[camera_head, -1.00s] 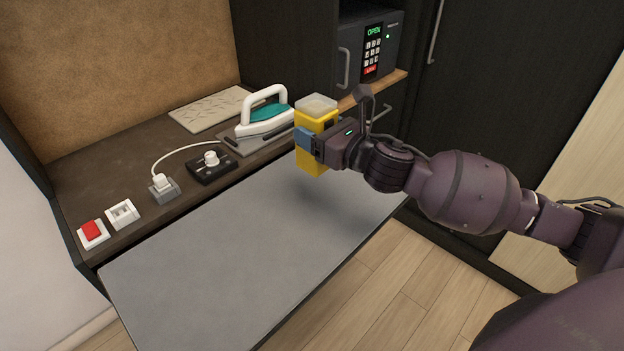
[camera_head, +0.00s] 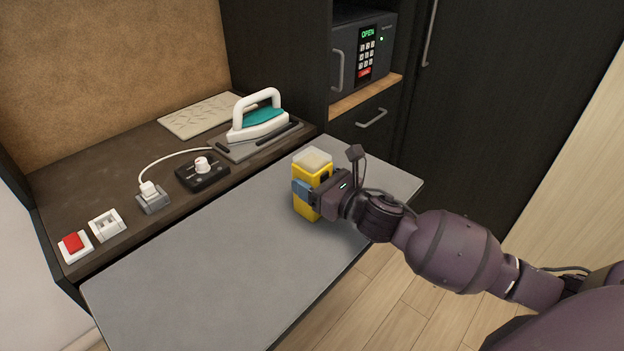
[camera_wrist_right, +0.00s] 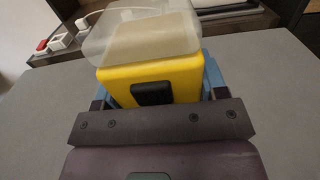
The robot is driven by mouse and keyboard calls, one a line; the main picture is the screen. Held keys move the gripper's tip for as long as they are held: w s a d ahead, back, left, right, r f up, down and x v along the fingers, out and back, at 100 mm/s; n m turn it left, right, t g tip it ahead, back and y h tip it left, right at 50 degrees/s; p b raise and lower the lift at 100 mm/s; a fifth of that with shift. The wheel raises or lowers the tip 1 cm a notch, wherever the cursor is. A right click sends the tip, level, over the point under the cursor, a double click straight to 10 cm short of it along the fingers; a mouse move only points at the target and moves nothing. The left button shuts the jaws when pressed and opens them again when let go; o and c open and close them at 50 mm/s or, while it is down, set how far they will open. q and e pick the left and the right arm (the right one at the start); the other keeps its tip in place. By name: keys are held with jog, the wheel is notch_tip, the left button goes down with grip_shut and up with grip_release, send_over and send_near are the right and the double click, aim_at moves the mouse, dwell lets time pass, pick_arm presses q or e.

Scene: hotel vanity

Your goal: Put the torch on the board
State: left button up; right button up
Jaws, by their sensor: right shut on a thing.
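The torch (camera_head: 309,207) is a yellow block-shaped body with a clear, pale top, held upright. My right gripper (camera_head: 306,190) is shut around its middle from the right. In the right wrist view the torch (camera_wrist_right: 150,82) stands between the blue finger pads, its dark button facing me. The board (camera_head: 225,275) is a flat grey panel in front of the counter. The torch is over the board's right part; its base is at or very close to the surface, and I cannot tell if it touches. My left gripper is not in view.
On the dark counter behind the board stand an iron (camera_head: 258,122), a black dial box (camera_head: 203,172), a plug in a grey socket (camera_head: 152,198), a white switch (camera_head: 107,225) and a red switch (camera_head: 75,246). An open-display safe (camera_head: 364,55) is at the back. The board's left and middle are clear.

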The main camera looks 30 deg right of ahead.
jog(key=o, duration=1.1)
jog(key=shift+c, duration=0.2)
jog(key=shift+r, duration=0.1)
jog(key=v, duration=1.2)
jog(key=shift+p, duration=0.3)
